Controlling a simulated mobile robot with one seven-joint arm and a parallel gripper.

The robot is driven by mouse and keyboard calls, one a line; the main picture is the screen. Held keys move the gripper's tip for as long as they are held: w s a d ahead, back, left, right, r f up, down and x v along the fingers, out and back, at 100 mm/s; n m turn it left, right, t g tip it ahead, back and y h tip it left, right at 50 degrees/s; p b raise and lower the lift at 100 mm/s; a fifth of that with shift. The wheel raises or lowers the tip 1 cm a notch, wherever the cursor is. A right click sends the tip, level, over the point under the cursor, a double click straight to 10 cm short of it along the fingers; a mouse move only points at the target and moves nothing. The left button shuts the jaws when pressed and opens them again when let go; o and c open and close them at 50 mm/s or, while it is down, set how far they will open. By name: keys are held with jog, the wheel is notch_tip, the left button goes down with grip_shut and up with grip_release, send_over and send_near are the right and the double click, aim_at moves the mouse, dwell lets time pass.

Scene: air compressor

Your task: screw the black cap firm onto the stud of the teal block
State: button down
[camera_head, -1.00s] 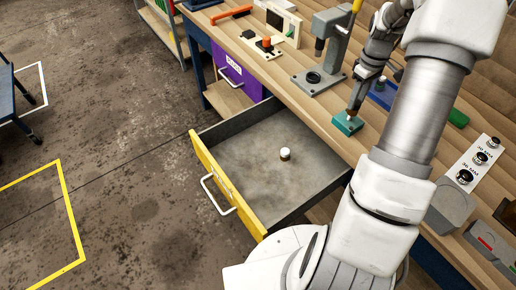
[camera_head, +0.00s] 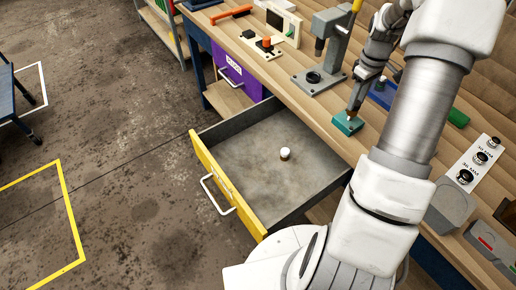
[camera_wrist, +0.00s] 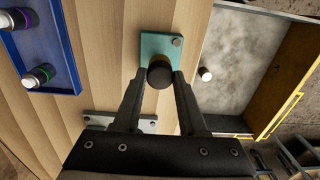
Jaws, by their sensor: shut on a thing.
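The teal block (camera_head: 347,123) lies on the wooden bench near its front edge, and it also shows in the wrist view (camera_wrist: 181,45). My gripper (camera_wrist: 160,82) is shut on the cap, one finger on each side. In the head view my gripper (camera_head: 352,110) points down at the block. The stud is hidden, so I cannot tell how far the cap sits on it.
An open yellow-fronted drawer (camera_head: 222,182) holds a white-topped round item (camera_head: 285,153). A grey press stand (camera_head: 318,80) stands left of the block. A blue tray (camera_wrist: 50,75) with bottle-like items lies left in the wrist view. A panel with black knobs (camera_head: 480,157) lies right.

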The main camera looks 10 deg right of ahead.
jog(key=shift+f+b, duration=0.75)
jog(key=shift+f, duration=0.5)
jog(key=shift+c, duration=0.7)
grip_release()
jog(key=shift+r, duration=0.15)
